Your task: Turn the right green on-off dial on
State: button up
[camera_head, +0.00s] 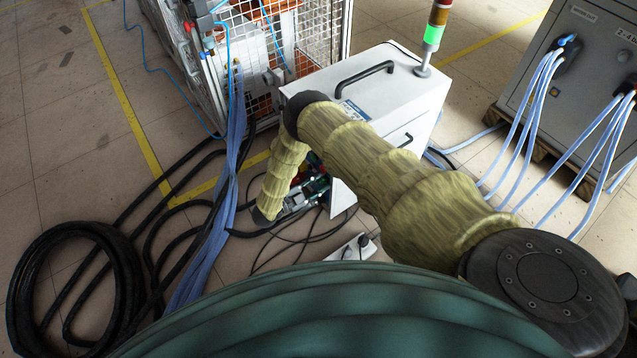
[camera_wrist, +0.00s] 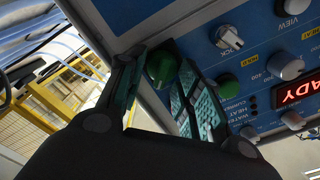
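In the wrist view, two green dials sit on the blue control panel (camera_wrist: 205,50). The left green dial (camera_wrist: 161,66) shows between the fingertips of my gripper (camera_wrist: 153,58). The right green dial (camera_wrist: 229,86) is outside the fingers, just right of the right finger. My gripper is open, with one finger on each side of the left dial; whether either finger touches it I cannot tell. In the head view my gripper (camera_head: 308,190) is low by the front of the white heater cabinet (camera_head: 370,105); the panel is hidden there.
Grey knobs (camera_wrist: 229,40) and a red lit display (camera_wrist: 300,92) are on the panel to the right. A stack light (camera_head: 435,35) glows green on the cabinet. A wire cage (camera_head: 300,40), black hoses (camera_head: 75,290) and blue cables lie left. A power strip (camera_head: 352,247) is on the floor.

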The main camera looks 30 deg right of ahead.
jog(key=s+a, duration=0.1)
jog(key=a, duration=1.1)
jog(key=shift+s, duration=0.35)
jog(key=shift+w+d, duration=0.1)
jog(key=s+d+r+n+g+y, duration=0.1)
jog(key=s+r+n+y, duration=0.2)
jog(key=s+n+y, duration=0.65)
jog(key=s+r+n+g+y, duration=0.1)
jog(key=s+r+n+y, duration=0.2)
jog(key=s+n, duration=0.75)
jog(key=s+d+r+n+g+y, duration=0.1)
jog(key=s+r+n+y, duration=0.35)
jog(key=s, duration=1.05)
notch_tip(320, 180, up, 20)
jog(key=p, duration=2.1)
jog(key=shift+w+a+f+n+y+p, duration=0.15)
jog(key=shift+a+f+n+y+p, duration=0.05)
jog(key=shift+n+y+p, duration=0.2)
